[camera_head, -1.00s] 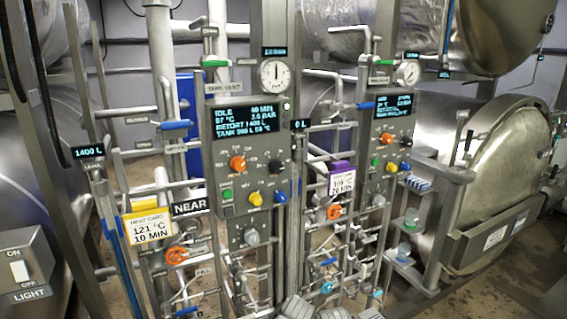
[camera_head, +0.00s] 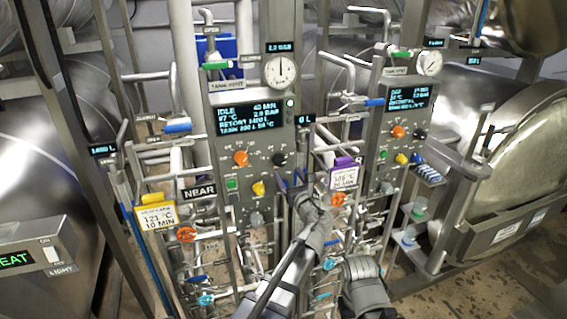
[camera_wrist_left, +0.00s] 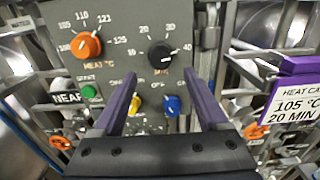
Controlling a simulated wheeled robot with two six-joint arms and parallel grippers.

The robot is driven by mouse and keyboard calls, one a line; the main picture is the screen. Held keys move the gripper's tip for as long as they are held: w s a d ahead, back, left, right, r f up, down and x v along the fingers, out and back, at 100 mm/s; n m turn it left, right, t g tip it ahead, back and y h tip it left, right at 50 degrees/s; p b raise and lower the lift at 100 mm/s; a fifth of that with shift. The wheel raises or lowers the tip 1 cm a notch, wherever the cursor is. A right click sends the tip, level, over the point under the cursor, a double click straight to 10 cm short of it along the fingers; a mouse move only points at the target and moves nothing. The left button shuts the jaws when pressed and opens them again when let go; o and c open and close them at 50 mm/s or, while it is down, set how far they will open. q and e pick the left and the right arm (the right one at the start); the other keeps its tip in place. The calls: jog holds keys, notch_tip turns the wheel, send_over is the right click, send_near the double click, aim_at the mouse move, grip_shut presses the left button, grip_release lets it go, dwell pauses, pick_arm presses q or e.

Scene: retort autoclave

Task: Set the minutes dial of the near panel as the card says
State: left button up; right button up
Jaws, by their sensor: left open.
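The near panel (camera_head: 220,150) carries a black minutes dial (camera_head: 279,159), which also shows in the left wrist view (camera_wrist_left: 160,54). Its scale shows 10, 20, 30 and 40, and its pointer is near 40. The panel display (camera_head: 248,117) reads IDLE and 40 MIN. The yellow-topped heat card (camera_head: 157,219) beside the NEAR sign reads 121 °C, 10 MIN. My left gripper (camera_head: 292,180) is open and empty just below the dial. In the left wrist view its purple fingers (camera_wrist_left: 164,92) are spread, with the dial beyond and between them, apart from both.
An orange heat dial (camera_head: 241,158), a green start button (camera_head: 231,184), a yellow knob (camera_head: 258,188) and a blue knob (camera_wrist_left: 172,105) surround the dial. A purple-topped card (camera_head: 344,176) reads 105 °C, 20 MIN. Pipes and valves crowd both sides.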

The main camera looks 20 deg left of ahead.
aim_at(281, 164)
pick_arm(q)
jog(key=x, duration=0.7)
grip_shut()
dwell(0.6)
